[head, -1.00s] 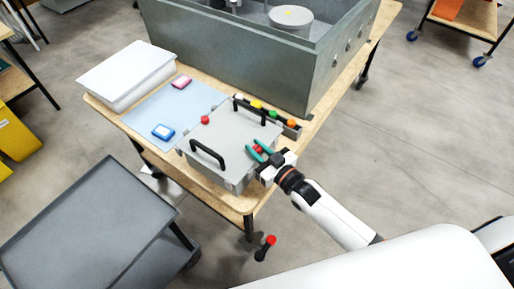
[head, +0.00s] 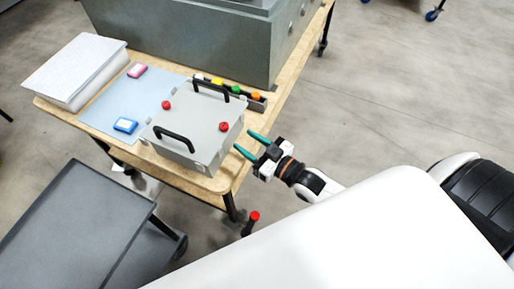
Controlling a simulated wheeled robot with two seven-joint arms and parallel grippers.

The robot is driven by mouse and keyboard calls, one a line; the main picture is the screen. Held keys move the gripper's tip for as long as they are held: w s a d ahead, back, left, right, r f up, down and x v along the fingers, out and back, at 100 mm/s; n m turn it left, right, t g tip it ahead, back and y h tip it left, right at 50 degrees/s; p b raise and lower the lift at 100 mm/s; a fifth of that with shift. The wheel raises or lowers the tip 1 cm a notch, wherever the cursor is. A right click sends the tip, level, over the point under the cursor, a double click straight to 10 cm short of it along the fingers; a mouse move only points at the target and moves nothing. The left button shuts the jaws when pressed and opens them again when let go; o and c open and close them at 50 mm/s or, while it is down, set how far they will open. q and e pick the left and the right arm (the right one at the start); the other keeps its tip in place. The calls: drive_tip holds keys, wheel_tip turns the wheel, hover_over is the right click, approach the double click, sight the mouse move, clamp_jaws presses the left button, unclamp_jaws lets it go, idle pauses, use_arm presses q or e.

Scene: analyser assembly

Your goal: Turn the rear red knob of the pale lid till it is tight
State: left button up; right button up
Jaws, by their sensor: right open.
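The pale lid (head: 200,121) lies on a grey box on the wooden table, with two black handles. One red knob (head: 167,104) is at the lid's left edge and the other red knob (head: 224,126) is near its right edge. My right gripper (head: 242,140) has green fingers, is open and empty, and points at the lid from the right. Its fingertips are just off the lid's right side, apart from the right-hand knob. Both knobs show unobstructed; I cannot tell how tight either is. My left gripper is not in view.
A narrow tray (head: 257,104) with coloured caps lies behind the lid. A blue mat (head: 105,112) with a blue and a pink item and a white stack (head: 72,68) are to the left. A large grey housing (head: 180,40) stands behind. A dark cart (head: 75,220) is front left.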

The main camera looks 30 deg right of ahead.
drive_tip(key=shift+v, duration=1.5)
drive_tip(key=s+d+f+m+g+h, duration=0.1)
drive_tip(key=s+d+f+g+h, duration=0.1)
drive_tip(key=f, duration=0.7)
drive_tip(key=s+d+f+g+h, duration=0.2)
drive_tip(key=f, duration=0.7)
drive_tip(key=s+d+f+m+g+h, duration=0.1)
drive_tip(key=s+d+f+g+h, duration=0.1)
drive_tip(key=f, duration=0.7)
drive_tip(key=s+a+f+g, duration=0.1)
drive_tip(key=s+f+g, duration=0.3)
drive_tip(key=s+f, duration=0.5)
drive_tip(key=s+f+g+h, duration=0.1)
drive_tip(key=s+f+g, duration=0.4)
drive_tip(key=s, duration=1.3)
wheel_tip(320, 180, down, 4)
drive_tip(key=shift+a+f, duration=0.15)
drive_tip(key=shift+a, duration=0.25)
